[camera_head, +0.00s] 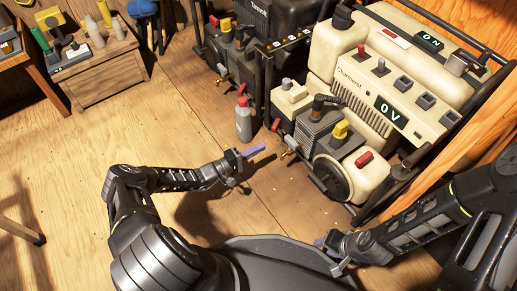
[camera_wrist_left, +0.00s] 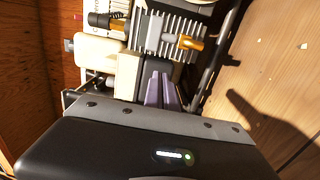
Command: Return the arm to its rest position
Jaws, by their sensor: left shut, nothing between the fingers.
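My left arm comes in from the left in the head view. Its gripper (camera_head: 254,151) is shut with purple fingers together and nothing between them, held over the wooden floor left of the cream generator (camera_head: 395,90). In the left wrist view the shut purple fingers (camera_wrist_left: 163,92) point toward the generator's ribbed engine part. My right arm comes in from the right. Its gripper (camera_head: 321,242) sits low beside my dark base, with only a little purple finger showing, so its opening cannot be made out.
A grey bottle with a red cap (camera_head: 244,120) stands on the floor just beyond my left gripper. A dark generator (camera_head: 265,30) stands behind. A wooden crate (camera_head: 105,80) with bottles is at the upper left. The floor (camera_head: 60,170) at left is mostly clear.

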